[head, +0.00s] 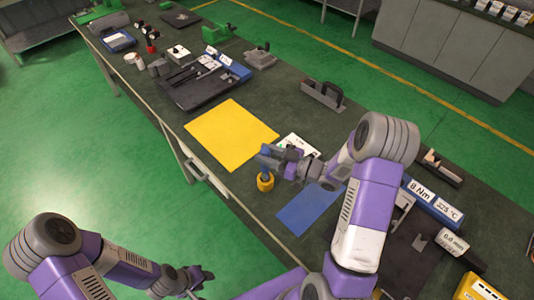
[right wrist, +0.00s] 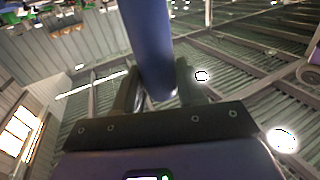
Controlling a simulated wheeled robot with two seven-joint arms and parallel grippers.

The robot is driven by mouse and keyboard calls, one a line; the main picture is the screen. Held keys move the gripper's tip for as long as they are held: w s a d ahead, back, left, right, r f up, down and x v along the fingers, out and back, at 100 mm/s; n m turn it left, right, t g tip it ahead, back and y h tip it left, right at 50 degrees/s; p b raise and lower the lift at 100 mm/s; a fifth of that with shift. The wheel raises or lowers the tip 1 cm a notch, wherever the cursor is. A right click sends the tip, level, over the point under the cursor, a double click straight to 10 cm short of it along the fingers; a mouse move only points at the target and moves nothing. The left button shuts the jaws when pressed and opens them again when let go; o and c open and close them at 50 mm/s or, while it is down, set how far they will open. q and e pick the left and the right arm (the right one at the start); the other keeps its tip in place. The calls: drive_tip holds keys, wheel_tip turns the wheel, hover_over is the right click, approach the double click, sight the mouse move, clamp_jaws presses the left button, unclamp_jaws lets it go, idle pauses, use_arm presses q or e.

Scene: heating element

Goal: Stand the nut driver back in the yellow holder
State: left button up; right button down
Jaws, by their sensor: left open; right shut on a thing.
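The nut driver, with a thick blue handle (right wrist: 150,45), is between the two dark fingers of my right gripper (right wrist: 157,88) in the right wrist view. In the head view my right gripper (head: 272,157) is shut on it, and a little blue shows just below the fingers. The small yellow holder (head: 265,184) stands on the bench directly below that gripper. Whether the driver's lower end is inside the holder or just above it, I cannot tell. My left gripper (head: 197,278) is open and empty, low in the picture, off the bench's front side.
A yellow mat (head: 231,134) lies left of the holder and a blue mat (head: 307,208) right of it. A white card (head: 301,144) lies behind. A dark tool caddy (head: 322,95) stands further back. The bench's front edge and a drawer handle (head: 205,172) are close by.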

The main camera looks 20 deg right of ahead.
drive_tip(key=shift+f+b, duration=2.25)
drive_tip(key=shift+f, duration=0.2)
drive_tip(key=c, duration=0.6)
unclamp_jaws()
drive_tip(key=shift+o, duration=0.2)
drive_tip(key=v, duration=0.7)
drive_tip(key=shift+s+d, duration=0.2)
drive_tip(key=shift+s, duration=0.05)
drive_tip(key=shift+r, duration=0.1)
